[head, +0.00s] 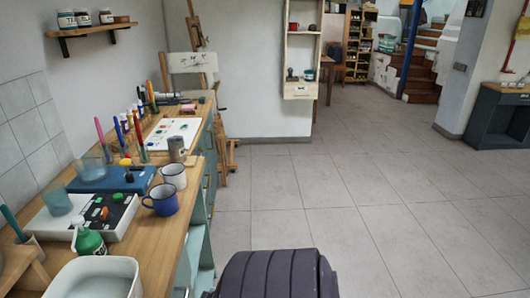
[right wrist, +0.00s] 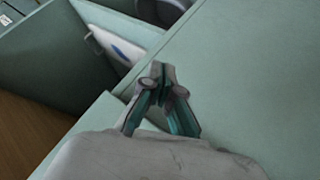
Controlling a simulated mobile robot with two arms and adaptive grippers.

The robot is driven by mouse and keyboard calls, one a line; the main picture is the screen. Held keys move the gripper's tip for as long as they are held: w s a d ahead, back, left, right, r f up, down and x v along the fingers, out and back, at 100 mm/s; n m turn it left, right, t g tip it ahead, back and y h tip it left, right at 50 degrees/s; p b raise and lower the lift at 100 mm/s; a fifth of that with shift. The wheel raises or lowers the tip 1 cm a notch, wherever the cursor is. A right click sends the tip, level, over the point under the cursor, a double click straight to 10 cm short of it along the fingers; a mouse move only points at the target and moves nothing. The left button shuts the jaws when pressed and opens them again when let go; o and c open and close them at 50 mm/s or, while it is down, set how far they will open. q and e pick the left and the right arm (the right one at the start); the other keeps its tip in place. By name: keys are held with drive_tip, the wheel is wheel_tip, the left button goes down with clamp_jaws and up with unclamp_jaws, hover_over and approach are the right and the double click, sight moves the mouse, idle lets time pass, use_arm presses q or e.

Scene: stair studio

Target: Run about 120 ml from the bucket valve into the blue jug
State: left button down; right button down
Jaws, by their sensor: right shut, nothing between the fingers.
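A blue mug-like vessel with a handle (head: 161,199), the only blue jug-like thing I see, stands upright near the bench's front edge in the head view. I cannot see what is inside it. No bucket valve can be made out in either view. A white open tub (head: 128,270) is cut off by the bottom edge of the head view; I cannot tell whether it is the bucket. My right gripper (right wrist: 162,76) is shut and empty in the right wrist view, in front of green cabinet panels. It is not seen in the head view. My left gripper is not in view.
The wooden bench (head: 152,243) is crowded along the left. A white mug (head: 174,177), metal can (head: 176,150), green bottle (head: 89,241) and blue board (head: 137,180) are on it. An open compartment with a white-and-blue item (right wrist: 124,47) lies beside my right gripper. The tiled floor (head: 385,215) is clear.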

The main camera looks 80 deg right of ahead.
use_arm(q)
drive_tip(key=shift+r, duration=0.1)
use_arm(e)
drive_tip(key=s+a+f+g+y, duration=0.2)
drive_tip(key=s+a+f, duration=0.35)
drive_tip(key=a, duration=0.25)
drive_tip(key=s+a+f+g+y, duration=0.1)
drive_tip(key=s+a+f, duration=0.3)
drive_tip(key=a+f, duration=0.35)
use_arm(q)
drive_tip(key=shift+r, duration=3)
use_arm(e)
drive_tip(key=s+a+f+n+g+y, duration=0.1)
drive_tip(key=s+a+f, duration=0.2)
drive_tip(key=s+a, duration=0.5)
drive_tip(key=s+a+f+n+g+y, duration=0.1)
drive_tip(key=s+a+f+g, duration=0.1)
drive_tip(key=s+a, duration=0.6)
drive_tip(key=shift+a+f+g+y, duration=0.3)
drive_tip(key=shift+a+f, duration=0.6)
drive_tip(key=shift+s, duration=0.1)
